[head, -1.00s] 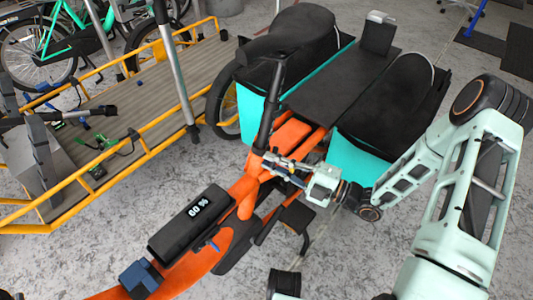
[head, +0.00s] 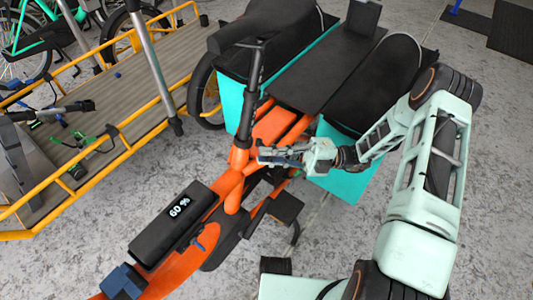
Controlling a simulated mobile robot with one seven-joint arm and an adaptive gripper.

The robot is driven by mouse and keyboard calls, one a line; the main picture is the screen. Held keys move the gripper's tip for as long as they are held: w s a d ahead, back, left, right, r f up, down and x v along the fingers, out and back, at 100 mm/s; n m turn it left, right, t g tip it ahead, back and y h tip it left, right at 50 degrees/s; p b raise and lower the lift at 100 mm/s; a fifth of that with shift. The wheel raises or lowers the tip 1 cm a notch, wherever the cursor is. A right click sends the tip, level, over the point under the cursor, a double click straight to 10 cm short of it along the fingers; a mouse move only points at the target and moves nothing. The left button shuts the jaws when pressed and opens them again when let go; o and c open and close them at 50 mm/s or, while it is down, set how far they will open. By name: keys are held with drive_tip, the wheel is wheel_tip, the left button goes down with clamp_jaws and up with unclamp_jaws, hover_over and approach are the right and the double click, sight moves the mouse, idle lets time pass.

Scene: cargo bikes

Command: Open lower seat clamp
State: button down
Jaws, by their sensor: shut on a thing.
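The orange cargo bike's black seat post (head: 253,95) rises from the orange frame, with the dark saddle (head: 268,27) on top. The lower seat clamp is at the foot of the post, where it enters the orange seat tube (head: 240,160). My gripper (head: 264,154) reaches in from the right, just beside this joint. It is shut on the lower seat clamp's lever, which is small and mostly hidden by the fingers. How far the lever is swung out cannot be told.
A black display box reading 60 % (head: 172,222) sits on the frame at lower left. Turquoise side boxes (head: 345,175) with black covers stand behind and under my arm. A yellow-railed cargo bed (head: 130,118) lies to the left. Grey floor is open at the bottom.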

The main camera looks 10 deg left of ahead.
idle(0.3)
drive_tip(key=c, duration=1.9)
unclamp_jaws()
drive_tip(key=shift+c, duration=0.2)
